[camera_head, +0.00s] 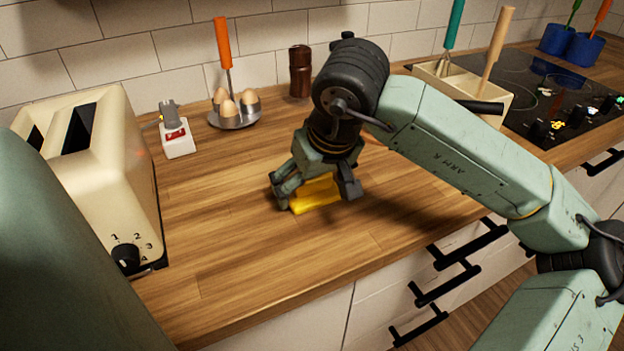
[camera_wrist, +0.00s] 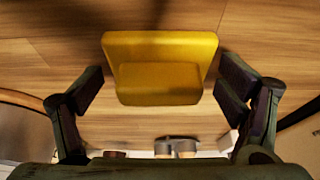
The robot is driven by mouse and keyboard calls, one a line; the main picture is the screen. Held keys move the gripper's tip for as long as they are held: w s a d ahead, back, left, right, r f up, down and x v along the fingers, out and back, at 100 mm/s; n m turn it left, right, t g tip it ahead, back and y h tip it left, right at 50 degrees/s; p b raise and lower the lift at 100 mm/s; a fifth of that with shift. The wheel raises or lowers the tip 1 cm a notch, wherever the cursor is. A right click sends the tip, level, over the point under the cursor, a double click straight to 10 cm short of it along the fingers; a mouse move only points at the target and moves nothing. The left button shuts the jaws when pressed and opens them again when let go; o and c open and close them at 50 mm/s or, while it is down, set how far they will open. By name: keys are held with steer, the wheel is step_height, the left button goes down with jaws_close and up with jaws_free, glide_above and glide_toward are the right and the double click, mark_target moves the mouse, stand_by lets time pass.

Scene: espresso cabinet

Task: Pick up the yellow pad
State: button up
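The yellow pad (camera_head: 316,194) lies on the wooden countertop, partly hidden by my gripper in the head view. In the wrist view the yellow pad (camera_wrist: 160,60) shows as a flat square with a raised block on it. My gripper (camera_head: 315,192) is right above the pad, pointing down. In the wrist view my gripper (camera_wrist: 164,88) has its fingers spread apart, one on each side of the pad. A gap shows between each finger and the raised block, so the gripper is open and holds nothing.
A cream toaster (camera_head: 110,165) stands at the left. Behind are a white socket box (camera_head: 178,143), an egg holder (camera_head: 236,120) with several eggs and a brown grinder (camera_head: 300,72). A utensil box (camera_head: 440,84) and a black stove (camera_head: 560,92) are at the right. The front counter is clear.

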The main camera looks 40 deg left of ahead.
steer(key=c, duration=0.8)
steer(key=shift+r, duration=0.15)
steer(key=shift+r, duration=0.2)
step_height(320, 180, up, 3)
steer(key=shift+d+f+b, duration=0.1)
steer(key=shift+b, duration=0.75)
steer(key=s+d+b, duration=0.1)
steer(key=s+d, duration=0.2)
steer(key=s+d+r+b, duration=0.1)
steer(key=s+d, duration=0.3)
steer(key=s+d+b, duration=0.1)
steer(key=s+d, duration=0.3)
steer(key=shift+s+d+r, duration=0.1)
steer(key=shift+r, duration=0.15)
